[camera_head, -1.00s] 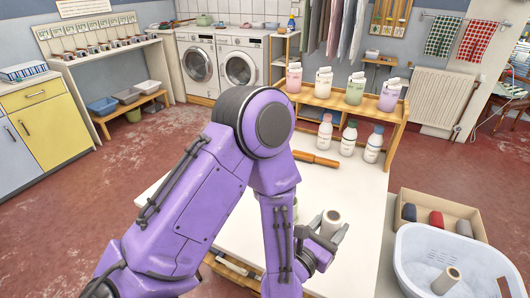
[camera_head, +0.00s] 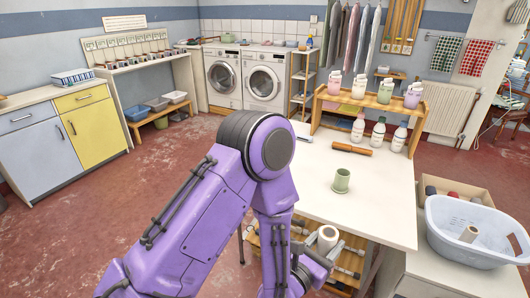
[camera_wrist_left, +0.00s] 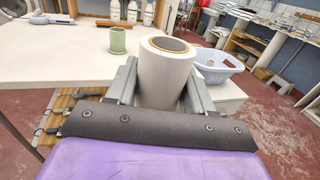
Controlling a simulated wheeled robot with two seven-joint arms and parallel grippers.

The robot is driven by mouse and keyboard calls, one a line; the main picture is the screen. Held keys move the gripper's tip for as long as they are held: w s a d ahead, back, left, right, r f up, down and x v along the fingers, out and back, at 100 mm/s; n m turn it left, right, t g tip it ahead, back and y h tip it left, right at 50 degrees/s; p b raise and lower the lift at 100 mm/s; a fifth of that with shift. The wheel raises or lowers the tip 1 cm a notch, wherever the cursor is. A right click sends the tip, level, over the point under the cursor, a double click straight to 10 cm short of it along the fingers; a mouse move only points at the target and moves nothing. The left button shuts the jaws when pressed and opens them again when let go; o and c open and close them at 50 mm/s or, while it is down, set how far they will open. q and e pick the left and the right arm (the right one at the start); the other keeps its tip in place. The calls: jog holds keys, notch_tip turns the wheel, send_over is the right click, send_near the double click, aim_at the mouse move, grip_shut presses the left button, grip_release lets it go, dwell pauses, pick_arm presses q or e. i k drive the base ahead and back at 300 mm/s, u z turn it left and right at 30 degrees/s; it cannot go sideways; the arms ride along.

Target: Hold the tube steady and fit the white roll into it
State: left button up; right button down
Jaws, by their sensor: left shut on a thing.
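My left gripper (camera_head: 320,252) is shut on the white roll (camera_head: 327,239), which stands roughly upright with its brown-rimmed open end up. The wrist view shows the roll (camera_wrist_left: 166,78) between the two grey fingers of the gripper (camera_wrist_left: 162,92). A pale green tube (camera_head: 341,181) stands upright on the white table, apart from the roll. It also shows in the wrist view (camera_wrist_left: 118,41), left of and beyond the roll. In the head view the roll appears just outside the table's near edge. My right gripper is not in view, and nothing holds the green tube.
The white table (camera_head: 385,208) is mostly clear around the tube. At the right are a white basket (camera_head: 470,240) with another roll (camera_head: 468,234) inside and a cardboard box (camera_head: 457,183).

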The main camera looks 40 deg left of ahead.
aim_at(340, 183)
jog(key=u, duration=1)
jog(key=i, duration=1.25)
jog(key=z, duration=0.45)
